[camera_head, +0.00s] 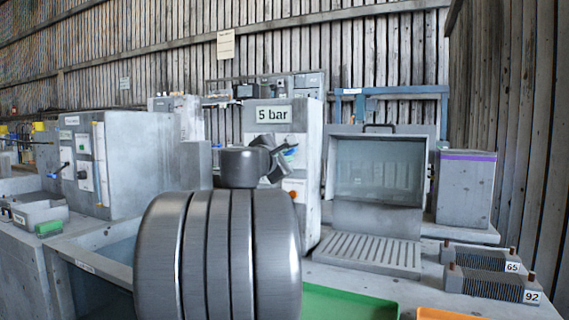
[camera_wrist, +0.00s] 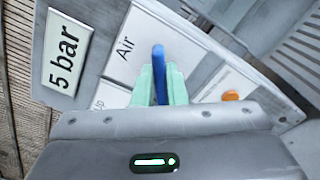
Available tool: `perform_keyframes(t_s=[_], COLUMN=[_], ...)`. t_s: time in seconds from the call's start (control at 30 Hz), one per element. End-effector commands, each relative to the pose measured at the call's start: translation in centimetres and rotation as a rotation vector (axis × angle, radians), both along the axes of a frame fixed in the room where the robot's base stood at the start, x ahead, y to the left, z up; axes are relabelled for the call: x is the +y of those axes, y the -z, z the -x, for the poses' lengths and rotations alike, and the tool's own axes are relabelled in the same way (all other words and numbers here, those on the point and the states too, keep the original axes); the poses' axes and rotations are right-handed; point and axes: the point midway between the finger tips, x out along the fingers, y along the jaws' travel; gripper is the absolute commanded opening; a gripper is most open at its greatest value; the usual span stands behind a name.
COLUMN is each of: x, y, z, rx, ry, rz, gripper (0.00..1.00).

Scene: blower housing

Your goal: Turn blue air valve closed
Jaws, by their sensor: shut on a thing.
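The blue air valve handle (camera_wrist: 158,62) sticks up between the pale green fingers of my gripper (camera_wrist: 160,88) in the wrist view, beside a white panel marked "Air" (camera_wrist: 125,45). My gripper is shut on the handle. In the head view my gripper (camera_head: 288,152) is at the front of the grey cabinet (camera_head: 309,150) marked "5 bar" (camera_head: 274,115). The handle's lower part and the valve body are hidden by the fingers and the gripper housing.
An orange knob (camera_wrist: 230,96) sits on the same panel, right of the fingers in the wrist view. A grey booth with a window (camera_head: 378,168) stands right of the cabinet. Finned blocks (camera_head: 490,282) and a green tray (camera_head: 345,304) are in front.

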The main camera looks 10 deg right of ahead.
Motion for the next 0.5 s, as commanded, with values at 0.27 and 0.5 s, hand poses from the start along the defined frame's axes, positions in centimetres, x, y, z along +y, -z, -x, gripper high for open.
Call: perform_keyframes(t_s=[0.27,0.5], x=[0.0,-0.06], y=[0.6,0.61], z=[0.02,0.03], rx=[-0.139,-0.243], ry=[-0.001,0.001], rz=[-0.204,-0.361], gripper=[0.0,0.0])
